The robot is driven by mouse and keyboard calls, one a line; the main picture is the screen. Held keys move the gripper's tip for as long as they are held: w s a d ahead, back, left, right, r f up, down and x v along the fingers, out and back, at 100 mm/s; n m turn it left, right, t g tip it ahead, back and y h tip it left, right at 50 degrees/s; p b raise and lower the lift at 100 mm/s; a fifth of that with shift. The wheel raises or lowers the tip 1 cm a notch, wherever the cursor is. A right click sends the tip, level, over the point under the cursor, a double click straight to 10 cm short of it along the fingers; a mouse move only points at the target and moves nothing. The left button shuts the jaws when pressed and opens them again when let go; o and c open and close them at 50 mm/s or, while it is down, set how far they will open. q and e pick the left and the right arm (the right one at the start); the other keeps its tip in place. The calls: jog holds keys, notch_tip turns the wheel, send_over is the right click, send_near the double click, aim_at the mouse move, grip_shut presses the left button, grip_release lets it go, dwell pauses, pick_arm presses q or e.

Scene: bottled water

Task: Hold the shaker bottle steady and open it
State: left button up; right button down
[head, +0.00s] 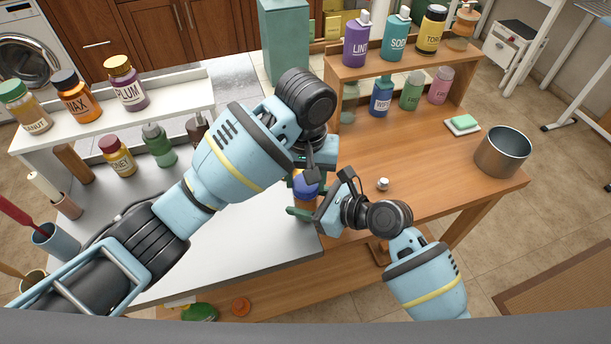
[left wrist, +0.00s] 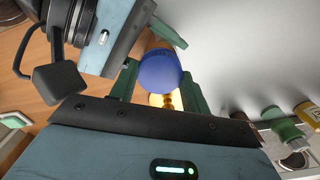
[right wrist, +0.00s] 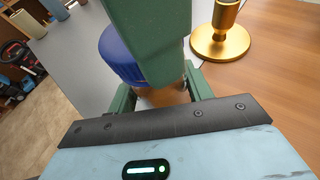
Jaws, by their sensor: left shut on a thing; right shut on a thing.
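The shaker bottle (head: 306,187) has a blue lid and is mostly covered by my two grippers in the head view. My left gripper (head: 310,174) reaches in from above; in the left wrist view its green fingers flank the blue lid (left wrist: 160,70), with a little of the amber body (left wrist: 165,100) showing. My right gripper (head: 308,206) comes from the front right. In the right wrist view its fingers close around the tan body (right wrist: 160,97) below the lid (right wrist: 118,52). A left finger (right wrist: 150,40) covers part of the lid there.
A gold stand (right wrist: 222,42) is close by in the right wrist view. Shelves of labelled bottles line the back.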

pick_arm(q)
jog(key=n, duration=0.3)
dwell(0.6)
jog(key=shift+r, duration=1.1)
jog(key=shift+r, duration=2)
pick_arm(e)
jog(key=c, duration=0.5)
grip_release()
